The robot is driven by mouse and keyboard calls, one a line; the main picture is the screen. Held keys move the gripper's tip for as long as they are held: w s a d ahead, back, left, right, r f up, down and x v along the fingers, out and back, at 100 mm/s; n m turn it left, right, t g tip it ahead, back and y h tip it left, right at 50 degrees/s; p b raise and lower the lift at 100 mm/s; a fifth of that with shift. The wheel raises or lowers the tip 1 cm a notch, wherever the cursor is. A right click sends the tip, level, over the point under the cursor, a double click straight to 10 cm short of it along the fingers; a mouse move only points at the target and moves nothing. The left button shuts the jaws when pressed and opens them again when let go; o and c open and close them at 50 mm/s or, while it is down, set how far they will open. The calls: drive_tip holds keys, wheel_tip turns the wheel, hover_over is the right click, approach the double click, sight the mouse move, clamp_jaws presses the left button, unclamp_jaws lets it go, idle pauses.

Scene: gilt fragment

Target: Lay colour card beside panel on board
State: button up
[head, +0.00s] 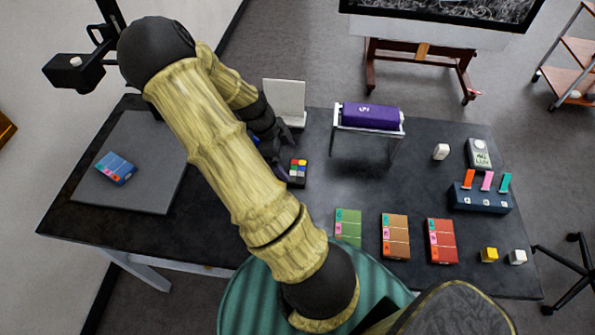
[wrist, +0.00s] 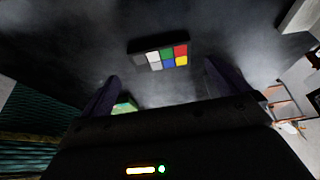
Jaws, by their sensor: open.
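The colour card (head: 299,167) is a small dark card with several coloured squares. It lies on the dark table near the middle and also shows in the wrist view (wrist: 160,57). My gripper (head: 279,162) is just left of the card in the head view. In the wrist view my gripper (wrist: 163,84) is open, with the card ahead of the gap between its fingers and nothing held. The grey board (head: 142,147) lies on the left of the table. A blue panel (head: 115,168) with small coloured labels lies tilted on it, with bare board around it.
A white upright stand (head: 284,98) is behind my gripper. A purple roll (head: 370,116) rests on a rack to its right. Green (head: 348,226), orange (head: 395,237) and red (head: 442,241) labelled pieces lie along the front. A dark tag block (head: 480,198) is at right.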

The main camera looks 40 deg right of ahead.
sight(296, 170)
drive_tip(key=shift+p+x, duration=0.5)
drive_tip(key=shift+x, duration=2.15)
drive_tip(key=shift+d, duration=0.1)
drive_tip(key=shift+r, duration=0.1)
drive_tip(key=c, duration=0.9)
wheel_tip(296, 170, up, 10)
drive_tip(key=shift+b, duration=0.3)
